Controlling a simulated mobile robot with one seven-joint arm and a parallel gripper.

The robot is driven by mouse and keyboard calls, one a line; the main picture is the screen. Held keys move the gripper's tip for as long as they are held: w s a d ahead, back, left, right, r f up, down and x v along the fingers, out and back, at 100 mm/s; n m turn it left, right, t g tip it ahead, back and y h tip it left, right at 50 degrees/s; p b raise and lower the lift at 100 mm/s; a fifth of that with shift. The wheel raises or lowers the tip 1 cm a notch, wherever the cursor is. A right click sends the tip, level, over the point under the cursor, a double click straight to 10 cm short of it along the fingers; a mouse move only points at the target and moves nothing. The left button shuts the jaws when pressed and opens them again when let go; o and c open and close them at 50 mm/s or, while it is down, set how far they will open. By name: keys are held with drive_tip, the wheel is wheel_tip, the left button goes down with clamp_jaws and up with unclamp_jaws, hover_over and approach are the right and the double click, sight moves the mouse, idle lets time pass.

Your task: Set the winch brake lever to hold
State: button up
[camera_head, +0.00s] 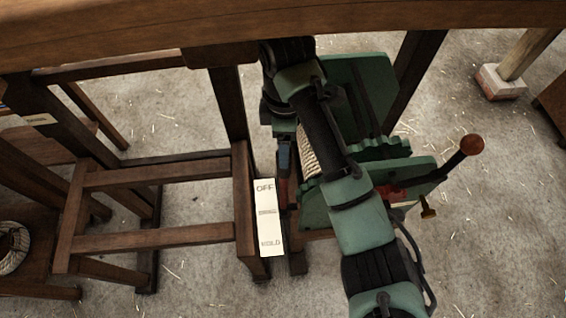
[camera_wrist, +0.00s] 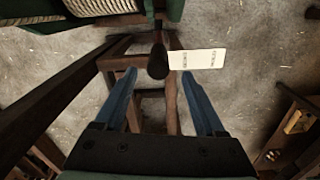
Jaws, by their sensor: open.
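The white brake plate (camera_head: 268,217) reads OFF at its far end and HOLD at its near end. It also shows in the wrist view (camera_wrist: 198,59), its words too small to read. A dark lever with a rounded end (camera_wrist: 158,62) stands beside the plate's left end there; I cannot tell which setting it is at. My gripper (camera_wrist: 158,76) is open, its blue fingers either side of and just short of that lever end, not closed on it. In the head view my gripper (camera_head: 284,165) is beside the green winch (camera_head: 315,205), and my arm hides much of the winch.
A crank with a red-brown ball knob (camera_head: 471,145) sticks out right of the winch. A wooden frame (camera_head: 160,175) stands left of the plate. A wooden beam (camera_head: 130,35) crosses the top. A post on a block (camera_head: 500,82) stands far right. Floor is clear at lower right.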

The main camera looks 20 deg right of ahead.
wheel_tip(320, 180, down, 7)
drive_tip(key=shift+w+r+b, duration=0.1)
drive_tip(key=shift+r+b, duration=0.05)
drive_tip(key=shift+b, duration=1.1)
drive_tip(key=shift+f+p, duration=0.35)
drive_tip(key=shift+f, duration=0.85)
drive_tip(key=shift+c, duration=0.4)
clamp_jaws()
